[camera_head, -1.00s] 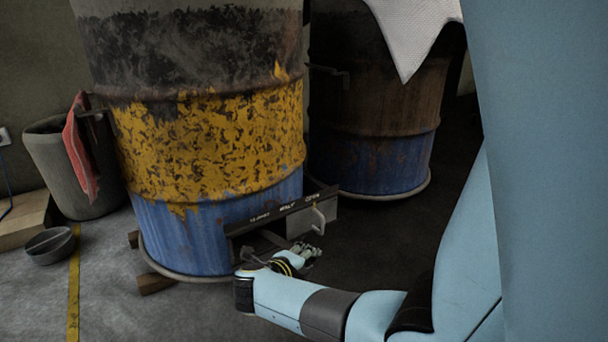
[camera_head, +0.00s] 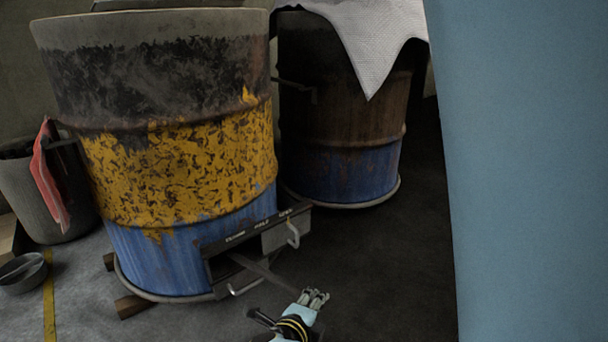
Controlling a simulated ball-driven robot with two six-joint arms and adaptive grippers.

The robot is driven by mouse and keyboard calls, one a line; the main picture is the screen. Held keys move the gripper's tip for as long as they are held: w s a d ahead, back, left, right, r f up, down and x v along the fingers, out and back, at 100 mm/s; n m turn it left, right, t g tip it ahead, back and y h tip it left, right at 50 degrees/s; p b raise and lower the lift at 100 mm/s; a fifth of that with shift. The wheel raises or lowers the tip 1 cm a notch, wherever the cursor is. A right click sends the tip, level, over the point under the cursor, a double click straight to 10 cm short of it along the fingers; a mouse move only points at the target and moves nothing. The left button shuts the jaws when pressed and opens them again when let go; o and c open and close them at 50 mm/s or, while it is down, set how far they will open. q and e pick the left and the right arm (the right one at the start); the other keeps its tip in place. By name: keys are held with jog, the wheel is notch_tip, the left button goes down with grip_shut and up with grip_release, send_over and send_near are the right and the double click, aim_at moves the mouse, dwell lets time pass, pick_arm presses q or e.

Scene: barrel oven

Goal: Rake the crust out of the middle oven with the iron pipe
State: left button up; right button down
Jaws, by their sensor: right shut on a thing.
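The middle oven is probably the yellow and blue barrel (camera_head: 180,165), with a low opening and a slide plate (camera_head: 255,232) at its foot. A dark thin bar, which looks like the iron pipe (camera_head: 262,270), runs from that opening toward my right gripper (camera_head: 316,297). My right gripper is low in front of the barrel, to the right of the opening, with its fingers closed on what seems to be this bar. The exact grip is too small to see. No crust can be made out; the inside of the opening is dark. My left gripper is not in view.
A second barrel (camera_head: 345,160) with a white cloth (camera_head: 372,40) stands behind to the right. A bin (camera_head: 50,195) with a red cloth (camera_head: 50,180) and a bowl (camera_head: 22,273) are at the left. Wooden blocks lie under the front barrel. Dark floor is clear at the right.

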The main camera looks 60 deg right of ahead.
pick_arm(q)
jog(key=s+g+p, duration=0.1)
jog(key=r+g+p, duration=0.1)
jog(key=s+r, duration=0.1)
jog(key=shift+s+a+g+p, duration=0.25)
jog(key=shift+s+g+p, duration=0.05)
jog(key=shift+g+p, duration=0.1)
pick_arm(e)
jog(key=s+a, duration=0.4)
jog(key=s, duration=0.9)
jog(key=shift+s+a+r, duration=0.15)
jog(key=shift+s+r, duration=0.05)
jog(key=shift+r, duration=0.15)
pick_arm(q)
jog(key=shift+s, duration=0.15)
